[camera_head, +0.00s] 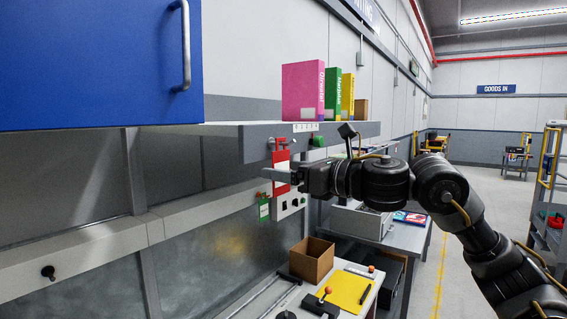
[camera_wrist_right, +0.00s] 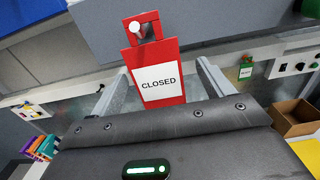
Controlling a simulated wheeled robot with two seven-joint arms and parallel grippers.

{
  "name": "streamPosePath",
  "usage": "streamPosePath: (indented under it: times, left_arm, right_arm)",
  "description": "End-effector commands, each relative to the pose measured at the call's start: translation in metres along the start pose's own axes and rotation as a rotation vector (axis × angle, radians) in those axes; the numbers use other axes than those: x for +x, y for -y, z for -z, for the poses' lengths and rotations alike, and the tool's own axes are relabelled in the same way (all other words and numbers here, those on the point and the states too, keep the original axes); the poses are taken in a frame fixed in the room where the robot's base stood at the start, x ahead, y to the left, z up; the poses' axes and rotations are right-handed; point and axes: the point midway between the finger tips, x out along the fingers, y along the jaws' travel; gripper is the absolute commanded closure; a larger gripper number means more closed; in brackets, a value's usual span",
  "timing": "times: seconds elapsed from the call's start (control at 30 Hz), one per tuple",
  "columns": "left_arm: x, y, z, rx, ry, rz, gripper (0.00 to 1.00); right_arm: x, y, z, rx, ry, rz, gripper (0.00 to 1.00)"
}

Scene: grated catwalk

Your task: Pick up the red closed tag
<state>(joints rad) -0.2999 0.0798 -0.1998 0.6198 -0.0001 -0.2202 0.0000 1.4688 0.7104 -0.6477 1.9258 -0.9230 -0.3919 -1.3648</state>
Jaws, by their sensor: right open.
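The red closed tag (camera_wrist_right: 157,83) hangs from a peg by the hole at its top, with a white "CLOSED" label on its face. In the head view the red tag (camera_head: 281,158) hangs below the shelf edge, partly hidden by my right gripper (camera_head: 277,174). In the right wrist view my right gripper (camera_wrist_right: 155,80) is open, with one finger on each side of the tag. Gaps show between the tag and both fingers. I cannot tell how deep the tag sits between them. My left gripper is not in view.
A grey shelf (camera_head: 221,130) runs just above the tag, with a blue cabinet (camera_head: 95,65) over it. A small green tag (camera_head: 264,210) and a switch box (camera_head: 290,206) are close by. A cardboard box (camera_head: 312,260) and a yellow sheet (camera_head: 343,290) are below.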

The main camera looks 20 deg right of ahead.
Motion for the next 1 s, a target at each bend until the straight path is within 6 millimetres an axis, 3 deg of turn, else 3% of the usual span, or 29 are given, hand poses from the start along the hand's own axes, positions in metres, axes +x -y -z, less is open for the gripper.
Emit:
streamPosePath:
  times: [0.03, 0.1, 0.27, 0.5, 0.87, 1.0]
  left_arm:
    - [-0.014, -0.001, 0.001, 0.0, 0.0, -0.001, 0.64]
    - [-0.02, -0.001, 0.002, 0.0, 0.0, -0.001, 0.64]
    - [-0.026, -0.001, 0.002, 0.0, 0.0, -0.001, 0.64]
    - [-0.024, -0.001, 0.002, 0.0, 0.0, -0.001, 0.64]
    - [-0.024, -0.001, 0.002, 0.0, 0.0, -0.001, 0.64]
    - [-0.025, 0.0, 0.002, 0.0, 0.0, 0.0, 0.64]
  right_arm:
    - [0.008, -0.002, -0.006, 0.004, -0.004, -0.003, 0.2]
    - [0.017, -0.003, -0.005, 0.005, -0.003, -0.002, 0.2]
    - [0.031, -0.003, -0.002, 0.001, -0.002, 0.0, 0.2]
    - [0.033, -0.002, 0.0, 0.0, 0.0, 0.0, 0.2]
    - [0.033, -0.003, 0.0, 0.0, 0.0, 0.0, 0.66]
    - [0.033, -0.002, 0.0, 0.0, 0.0, 0.0, 0.68]
